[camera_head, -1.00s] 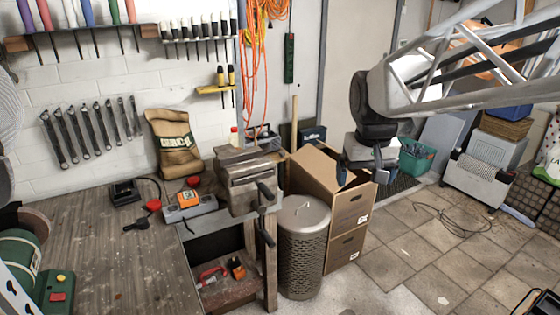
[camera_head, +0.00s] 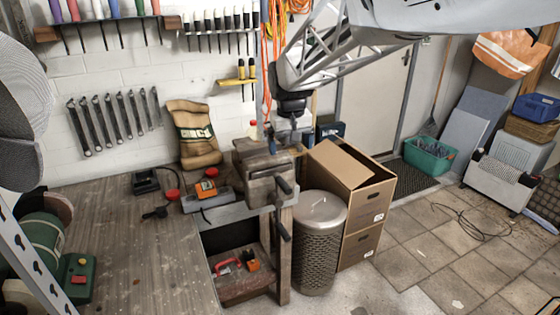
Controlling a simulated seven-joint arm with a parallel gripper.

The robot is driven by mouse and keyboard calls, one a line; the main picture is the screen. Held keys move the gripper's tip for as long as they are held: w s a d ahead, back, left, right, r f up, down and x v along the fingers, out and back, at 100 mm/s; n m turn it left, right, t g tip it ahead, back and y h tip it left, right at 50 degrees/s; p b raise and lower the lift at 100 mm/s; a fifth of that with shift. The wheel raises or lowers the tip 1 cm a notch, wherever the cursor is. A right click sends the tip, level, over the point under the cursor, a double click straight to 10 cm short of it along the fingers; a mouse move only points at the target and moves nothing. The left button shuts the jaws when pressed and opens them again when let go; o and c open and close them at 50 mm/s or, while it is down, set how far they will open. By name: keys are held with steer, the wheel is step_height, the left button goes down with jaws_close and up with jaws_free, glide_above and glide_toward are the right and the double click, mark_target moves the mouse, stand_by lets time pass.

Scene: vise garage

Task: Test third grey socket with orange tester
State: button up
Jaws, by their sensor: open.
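A small orange tester-like block (camera_head: 207,189) sits at the grey socket strip (camera_head: 205,203) on the bench, left of the vise. It covers part of the strip, so I cannot count the sockets or tell whether it is plugged in. My gripper (camera_head: 273,148) is open, with nothing seen in it. In the picture it is at the top right of the vise, to the right of the strip and apart from the orange block. Its fingertips are small and partly hard to make out.
A cardboard box (camera_head: 358,195) and mesh bin (camera_head: 320,230) stand right.

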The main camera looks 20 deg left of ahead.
steer(key=shift+n, duration=0.7)
steer(key=a+f, duration=0.1)
steer(key=a, duration=0.3)
steer(key=w+a+f, duration=0.1)
steer(key=a, duration=0.3)
steer(key=a+f, duration=0.1)
steer(key=a, duration=0.3)
steer(key=shift+w+a+f, duration=0.15)
steer(key=shift+a+f, duration=0.05)
steer(key=shift+f, duration=0.15)
steer(key=a+f+n, duration=0.1)
steer(key=a+f, duration=0.3)
steer(key=a, duration=0.7)
steer(key=g, duration=0.1)
glide_toward(205, 186)
steer(key=shift+d+f, duration=0.35)
steer(key=shift+f, duration=0.05)
steer(key=shift+w+a+f+m, duration=0.25)
steer(key=shift+a+f+m, duration=0.1)
steer(key=shift+f, duration=0.2)
steer(key=shift+f, duration=0.1)
steer(key=shift+f, duration=4.35)
steer(key=shift+s, duration=0.1)
